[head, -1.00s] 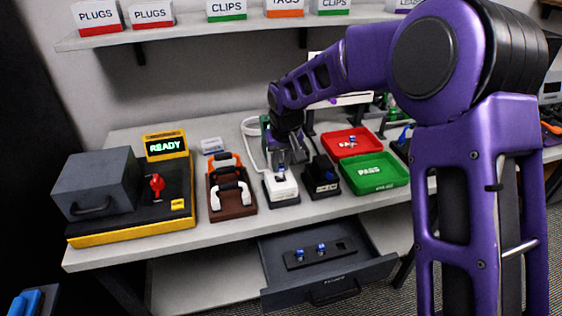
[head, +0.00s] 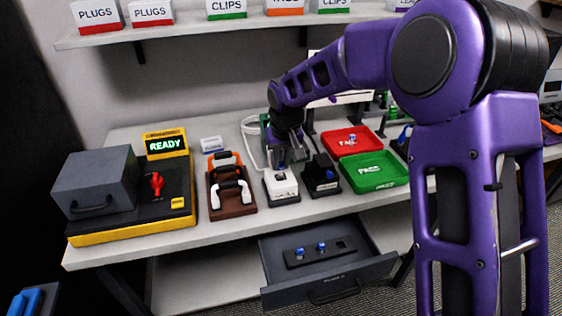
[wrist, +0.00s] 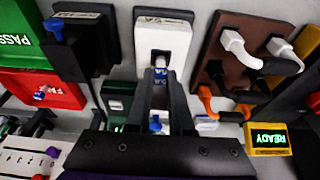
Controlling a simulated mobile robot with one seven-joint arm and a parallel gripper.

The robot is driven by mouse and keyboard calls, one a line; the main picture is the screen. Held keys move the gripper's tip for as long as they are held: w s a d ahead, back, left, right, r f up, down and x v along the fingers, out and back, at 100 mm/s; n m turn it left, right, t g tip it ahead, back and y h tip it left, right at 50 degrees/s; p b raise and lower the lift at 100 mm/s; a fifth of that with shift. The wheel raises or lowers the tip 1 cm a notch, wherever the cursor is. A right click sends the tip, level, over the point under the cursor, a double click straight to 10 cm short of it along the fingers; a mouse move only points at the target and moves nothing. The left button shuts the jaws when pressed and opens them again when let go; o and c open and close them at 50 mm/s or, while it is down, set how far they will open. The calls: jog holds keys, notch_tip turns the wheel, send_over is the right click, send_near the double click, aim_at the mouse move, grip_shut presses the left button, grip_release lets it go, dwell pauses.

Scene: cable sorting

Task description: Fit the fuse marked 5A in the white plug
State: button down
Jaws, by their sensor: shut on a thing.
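The white plug (head: 283,190) stands upright on a dark base on the bench, with a dark opening in its top. In the wrist view the white plug (wrist: 163,38) lies just beyond my fingertips. My gripper (wrist: 160,82) is shut on a small fuse (wrist: 160,72) with blue parts and a marking that looks like 5A, seen upside down. In the head view my gripper (head: 287,160) is just above and behind the plug's opening. The fuse appears at the opening's edge. I cannot tell whether it touches the plug.
A black plug (head: 322,178) stands close on the right. A brown rack (head: 232,198) with plugs is on the left. Red (head: 340,146) and green (head: 375,182) trays lie further right. The open drawer (head: 330,290) holds two blue-topped fuses. The tester (head: 160,205) reads READY.

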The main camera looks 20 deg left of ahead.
jog(key=shift+f+b, duration=0.75)
jog(key=shift+f, duration=0.15)
dwell(1.2)
jog(key=shift+c, duration=0.9)
grip_release()
jog(key=shift+r, duration=0.1)
jog(key=shift+r+p, duration=2.35)
jog(key=shift+r, duration=1.55)
